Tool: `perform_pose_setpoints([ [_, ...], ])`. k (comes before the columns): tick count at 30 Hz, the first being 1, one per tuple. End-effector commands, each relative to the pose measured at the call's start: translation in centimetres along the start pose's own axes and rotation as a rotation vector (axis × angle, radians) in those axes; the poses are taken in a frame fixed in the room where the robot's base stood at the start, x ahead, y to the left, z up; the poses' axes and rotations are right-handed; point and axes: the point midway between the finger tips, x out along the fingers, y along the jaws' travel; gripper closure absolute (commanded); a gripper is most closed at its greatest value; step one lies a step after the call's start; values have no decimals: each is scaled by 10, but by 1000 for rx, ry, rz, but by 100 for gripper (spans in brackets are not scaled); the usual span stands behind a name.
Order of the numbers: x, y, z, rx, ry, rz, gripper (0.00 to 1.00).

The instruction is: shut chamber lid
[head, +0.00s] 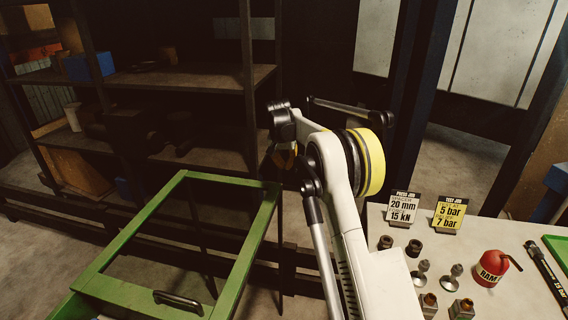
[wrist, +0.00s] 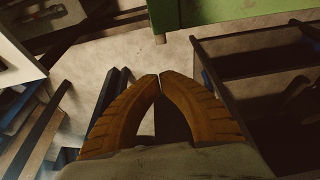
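The chamber lid appears to be the green frame (head: 262,222) with a see-through middle, at the lower left of the head view. It stands at a slant, and a dark handle (head: 178,301) sits on its near bar. The lower end runs out of the picture. My gripper (wrist: 160,77) has two orange ribbed fingers with tips meeting and nothing visible between them. In the head view my gripper (head: 284,158) is mostly hidden behind my arm, above and beyond the frame's upper right corner, apart from it. A green panel (wrist: 225,15) shows at the wrist view's top.
Dark shelves (head: 190,78) stand behind the frame. Open floor shows below my gripper in the wrist view.

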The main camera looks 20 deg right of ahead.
Motion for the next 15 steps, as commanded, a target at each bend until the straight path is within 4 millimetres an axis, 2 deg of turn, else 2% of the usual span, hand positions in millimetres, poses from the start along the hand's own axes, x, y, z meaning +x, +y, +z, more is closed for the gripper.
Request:
perform_pose_setpoints([
  [1,15,0,1,1,0,0,100],
  [6,51,0,1,0,0,-1,100],
  [15,36,0,34,-1,0,-1,100],
])
